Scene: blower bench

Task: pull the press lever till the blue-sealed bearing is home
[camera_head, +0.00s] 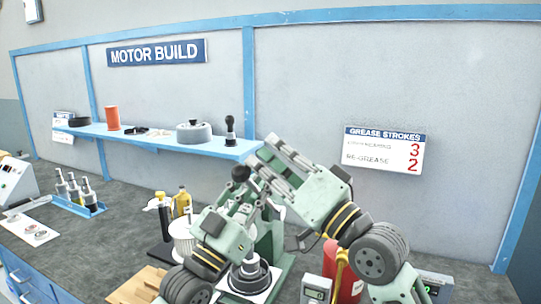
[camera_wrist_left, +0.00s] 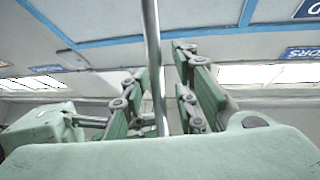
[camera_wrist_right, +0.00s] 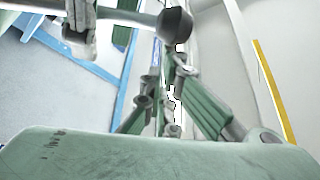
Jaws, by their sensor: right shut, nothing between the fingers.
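The green press (camera_head: 270,236) stands at the middle of the bench, partly behind my arms. Its lever ends in a black ball knob (camera_head: 240,173); the knob also shows in the right wrist view (camera_wrist_right: 175,25). My left gripper (camera_head: 238,200) is at the lever. In the left wrist view the metal lever rod (camera_wrist_left: 153,50) runs between its fingers; whether they clamp it is unclear. My right gripper (camera_head: 268,150) is shut and empty, just beside the knob. A dark round part (camera_head: 250,274) sits under the press. I cannot make out the blue-sealed bearing.
A blue wall shelf (camera_head: 170,139) with several parts is behind. A yellow bottle (camera_head: 182,203) and a white ribbed part (camera_head: 183,238) stand left of the press. A red cylinder (camera_head: 345,268) and a small meter (camera_head: 315,289) stand to its right. The bench left of centre is partly clear.

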